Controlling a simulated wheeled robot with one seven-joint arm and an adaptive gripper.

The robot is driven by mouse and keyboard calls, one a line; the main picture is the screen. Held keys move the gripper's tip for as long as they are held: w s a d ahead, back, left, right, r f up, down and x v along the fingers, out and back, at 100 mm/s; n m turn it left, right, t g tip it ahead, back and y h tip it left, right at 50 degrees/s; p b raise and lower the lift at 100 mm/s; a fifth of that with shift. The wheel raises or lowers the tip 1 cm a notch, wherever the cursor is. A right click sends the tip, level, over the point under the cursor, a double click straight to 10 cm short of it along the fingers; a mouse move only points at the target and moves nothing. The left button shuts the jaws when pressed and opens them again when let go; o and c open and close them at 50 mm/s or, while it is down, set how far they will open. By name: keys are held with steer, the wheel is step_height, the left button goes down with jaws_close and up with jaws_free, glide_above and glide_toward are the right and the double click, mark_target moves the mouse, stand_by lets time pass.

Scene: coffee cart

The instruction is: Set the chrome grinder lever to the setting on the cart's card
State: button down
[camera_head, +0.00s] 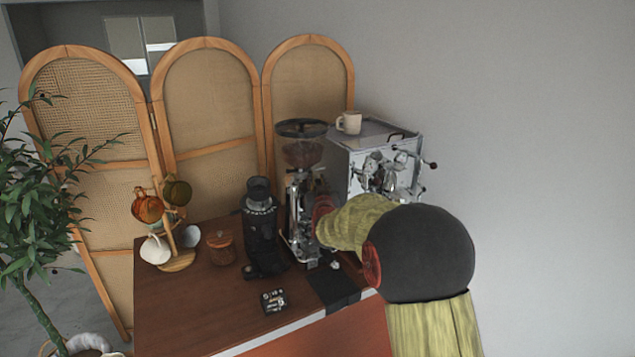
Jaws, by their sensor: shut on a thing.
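The chrome grinder (294,222) stands upright on the cart (195,318), with a clear, bean-filled hopper on top. A small dark card (273,301) with pale marks lies near the cart's front edge; the marks are too small to read. My arm reaches in from the right. My gripper (311,217) is at the right side of the chrome grinder's body, shut on what seems to be its lever. The lever and fingertips are mostly hidden by my wrist and the grinder's shiny parts, so the lever's position cannot be read.
A black grinder (262,235) stands close left of the chrome one. A chrome espresso machine (342,174) with a cup (349,122) on top is behind my arm. A mug tree (177,261) and lidded jar (220,247) stand at left. A dark mat (332,288) lies in front.

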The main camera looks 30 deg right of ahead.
steer(key=shift+d+b, duration=1)
steer(key=shift+d, duration=0.4)
steer(key=shift+r, duration=0.1)
steer(key=c, duration=2)
jaws_free()
steer(key=shift+w, duration=0.1)
steer(key=shift+o, duration=0.8)
steer(key=shift+d, duration=0.1)
